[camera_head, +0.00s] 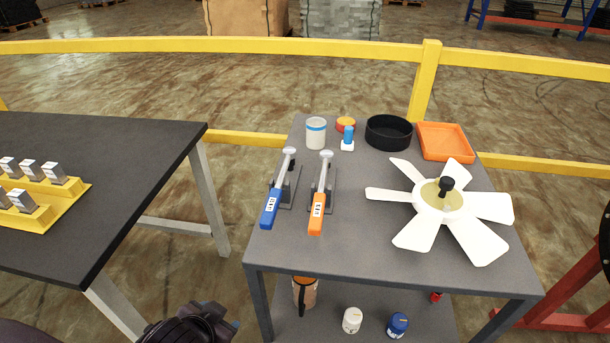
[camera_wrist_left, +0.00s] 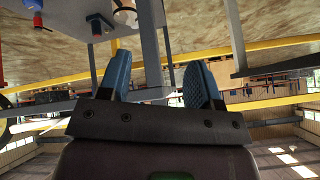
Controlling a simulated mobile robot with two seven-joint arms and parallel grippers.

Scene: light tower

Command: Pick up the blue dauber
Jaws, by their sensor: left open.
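The blue dauber (camera_head: 348,136) is a small piece with a blue upper part and a white base. It stands upright at the back of the grey cart top (camera_head: 350,240), between a white cup with a blue band (camera_head: 316,134) and a black round tray (camera_head: 388,133). My left gripper (camera_head: 222,320) is low at the bottom edge of the head view, left of the cart and far from the dauber. In the left wrist view its two blue fingers (camera_wrist_left: 160,82) are spread with nothing between them. My right gripper is not in view.
A blue-handled tool (camera_head: 271,205) and an orange-handled tool (camera_head: 318,208) lie in front of the dauber. A white fan (camera_head: 465,213) and an orange tray (camera_head: 445,141) are to the right. A dark table (camera_head: 120,165) stands left, with a gap before the cart.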

